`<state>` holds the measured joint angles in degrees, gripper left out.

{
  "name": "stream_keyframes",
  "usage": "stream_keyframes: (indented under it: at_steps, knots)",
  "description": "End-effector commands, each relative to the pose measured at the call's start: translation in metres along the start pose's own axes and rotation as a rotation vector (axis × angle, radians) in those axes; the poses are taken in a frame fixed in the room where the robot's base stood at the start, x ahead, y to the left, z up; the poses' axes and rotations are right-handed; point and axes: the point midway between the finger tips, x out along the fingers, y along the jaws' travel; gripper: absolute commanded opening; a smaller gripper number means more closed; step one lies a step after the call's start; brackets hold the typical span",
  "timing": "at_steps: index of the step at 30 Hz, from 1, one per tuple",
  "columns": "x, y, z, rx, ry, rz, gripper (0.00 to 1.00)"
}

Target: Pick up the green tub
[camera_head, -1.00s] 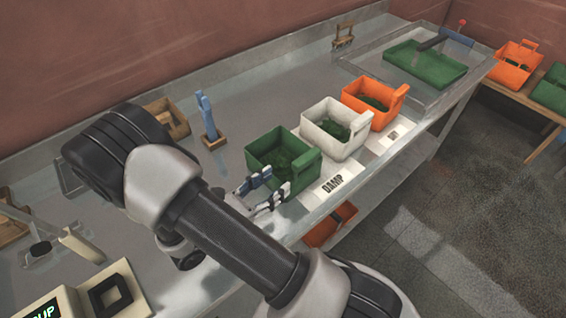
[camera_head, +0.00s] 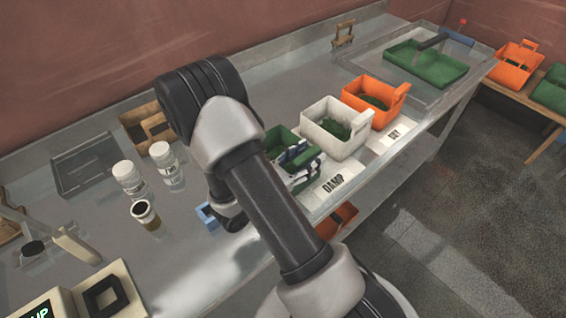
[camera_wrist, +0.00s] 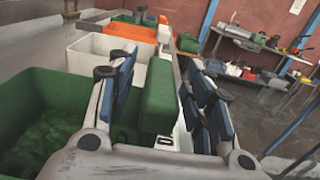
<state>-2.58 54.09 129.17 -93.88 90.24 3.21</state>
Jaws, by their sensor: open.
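The green tub (camera_head: 272,143) stands on the metal bench behind a card reading DAMP, left of the white tub. My gripper (camera_head: 296,166) is at its front right side and hides much of it. In the wrist view the tub (camera_wrist: 38,97) fills the left, with green clumpy stuff inside. Its raised green handle block (camera_wrist: 158,97) lies between the two blue-padded fingers of my gripper (camera_wrist: 160,105). The fingers are open, with a gap visible at least on the right of the handle.
A white tub (camera_head: 331,143) with green contents stands just right of the green tub, and an orange tub (camera_head: 378,117) beyond it. Two white jars (camera_head: 128,177) and a brown-filled jar (camera_head: 145,213) stand left of my arm. The bench's front edge is close.

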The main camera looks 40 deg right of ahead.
Motion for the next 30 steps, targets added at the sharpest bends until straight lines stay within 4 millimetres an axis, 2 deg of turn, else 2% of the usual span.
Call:
stream_keyframes:
  at_steps: [5, 26, 30]
  knots:
    - [0.0, 0.0001, 0.0003, 0.0, 0.0, 0.0, 0.47]
    - [-0.0003, 0.0, 0.0001, 0.001, 0.0, 0.0, 0.0]
    - [-0.0003, -0.0001, 0.0001, 0.001, 0.0, 0.0, 0.0]
